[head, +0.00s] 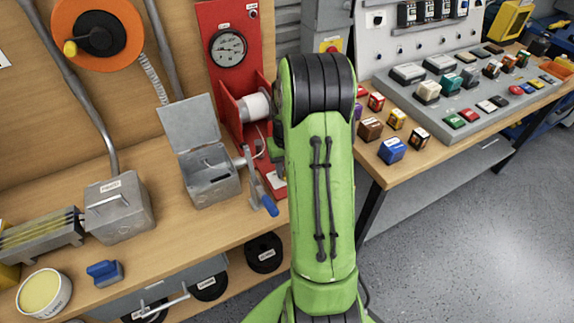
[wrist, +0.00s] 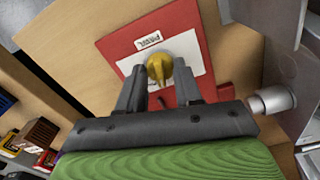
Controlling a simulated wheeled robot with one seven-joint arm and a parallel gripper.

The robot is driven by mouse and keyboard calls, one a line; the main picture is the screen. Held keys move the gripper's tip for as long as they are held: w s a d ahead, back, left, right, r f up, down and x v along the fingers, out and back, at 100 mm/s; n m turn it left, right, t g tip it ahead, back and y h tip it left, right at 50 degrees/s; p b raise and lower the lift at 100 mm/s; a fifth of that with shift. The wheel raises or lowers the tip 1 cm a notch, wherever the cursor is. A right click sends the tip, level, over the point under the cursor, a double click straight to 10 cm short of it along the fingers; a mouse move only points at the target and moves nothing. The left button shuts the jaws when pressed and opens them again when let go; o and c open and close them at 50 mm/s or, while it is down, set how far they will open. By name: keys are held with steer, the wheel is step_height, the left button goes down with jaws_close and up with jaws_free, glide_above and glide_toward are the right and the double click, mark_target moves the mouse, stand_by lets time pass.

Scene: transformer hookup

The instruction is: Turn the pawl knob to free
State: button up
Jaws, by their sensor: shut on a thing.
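The pawl knob (wrist: 160,68) is yellow and sits on a white plate labelled "PAWL" on a red panel (wrist: 117,43) in the wrist view. My gripper (wrist: 160,82) is at the knob, with one dark finger on each side, and it is shut on the knob. The knob's pointer direction and the plate's other markings are partly hidden by the fingers. In the head view my green arm covers the knob and gripper. The red winch stand (head: 233,65) shows there, with a gauge, a white drum (head: 255,106) and a blue-handled crank (head: 262,188).
An open grey box (head: 210,178) stands left of the crank. A closed grey box (head: 118,208) and a yellow-topped tub (head: 44,292) are farther left. A metal cylinder end (wrist: 272,99) is close right of my gripper. Several coloured blocks sit on the right bench (head: 455,140).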

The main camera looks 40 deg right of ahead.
steer(key=n, duration=0.5)
steer(key=shift+r+n+p, duration=0.1)
steer(key=shift+n+p, duration=0.2)
steer(key=shift+p, duration=0.1)
steer(key=n, duration=0.5)
steer(key=shift+n, duration=0.7)
steer(key=o, duration=1)
steer(key=shift+o, duration=0.2)
step_height(320, 180, up, 16)
steer(key=p, duration=0.4)
steer(key=shift+f, duration=0.2)
